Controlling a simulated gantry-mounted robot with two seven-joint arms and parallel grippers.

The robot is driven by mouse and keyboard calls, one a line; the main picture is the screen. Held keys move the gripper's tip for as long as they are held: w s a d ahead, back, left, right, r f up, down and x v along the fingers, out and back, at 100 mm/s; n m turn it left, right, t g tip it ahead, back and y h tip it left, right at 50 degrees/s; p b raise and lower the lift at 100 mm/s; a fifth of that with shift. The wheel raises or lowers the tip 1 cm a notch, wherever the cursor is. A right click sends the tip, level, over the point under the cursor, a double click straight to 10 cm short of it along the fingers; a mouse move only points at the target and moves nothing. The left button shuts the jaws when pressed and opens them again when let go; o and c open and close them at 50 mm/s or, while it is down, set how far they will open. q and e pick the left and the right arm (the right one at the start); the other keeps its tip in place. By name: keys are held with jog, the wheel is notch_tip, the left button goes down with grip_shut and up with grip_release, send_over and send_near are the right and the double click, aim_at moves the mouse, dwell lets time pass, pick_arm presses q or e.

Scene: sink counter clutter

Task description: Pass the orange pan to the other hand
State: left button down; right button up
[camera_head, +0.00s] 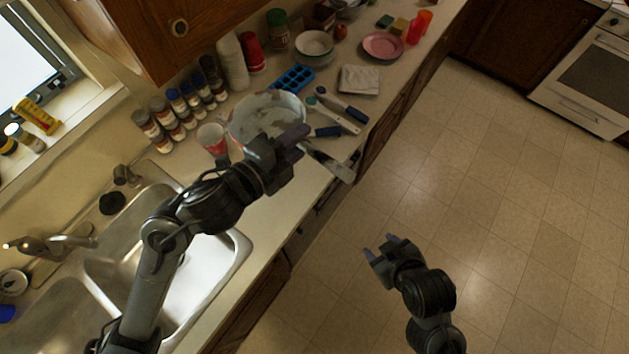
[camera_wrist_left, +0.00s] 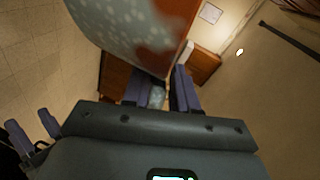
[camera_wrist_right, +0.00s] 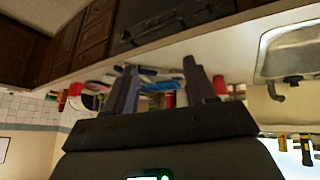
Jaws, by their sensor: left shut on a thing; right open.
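The pan (camera_head: 266,110) shows its worn, grey-white round inside in the head view, over the counter. In the left wrist view its speckled pale side with a rusty orange patch (camera_wrist_left: 130,25) fills the top. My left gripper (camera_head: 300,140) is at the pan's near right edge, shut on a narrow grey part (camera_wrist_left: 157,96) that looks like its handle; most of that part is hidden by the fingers. My right gripper (camera_head: 380,247) is open and empty over the floor, to the lower right of the pan and apart from it. Its spread fingers (camera_wrist_right: 160,85) show in the right wrist view.
The counter holds spice jars (camera_head: 187,103), a red-and-white cup (camera_head: 212,138), a blue tray (camera_head: 293,79), utensils (camera_head: 335,112) and a pink plate (camera_head: 383,46). The sink (camera_head: 218,262) lies below my left arm. Open floor (camera_head: 480,200) is on the right.

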pick_arm(q)
jog(key=shift+r, duration=0.1)
pick_arm(e)
jog(key=w+a+r+n+t, duration=0.3)
jog(key=a+r+n+t, duration=0.2)
jog(key=a+r+n, duration=0.4)
jog(key=w+a+r+n+t, duration=0.3)
jog(key=a+r+n+t, duration=0.25)
jog(key=r, duration=0.65)
jog(key=shift+m, duration=0.45)
jog(key=w, duration=0.3)
jog(key=w+a+f, duration=0.1)
jog(key=shift+w, duration=0.25)
pick_arm(q)
jog(key=shift+r, duration=0.15)
pick_arm(e)
jog(key=shift+f, duration=0.1)
grip_shut()
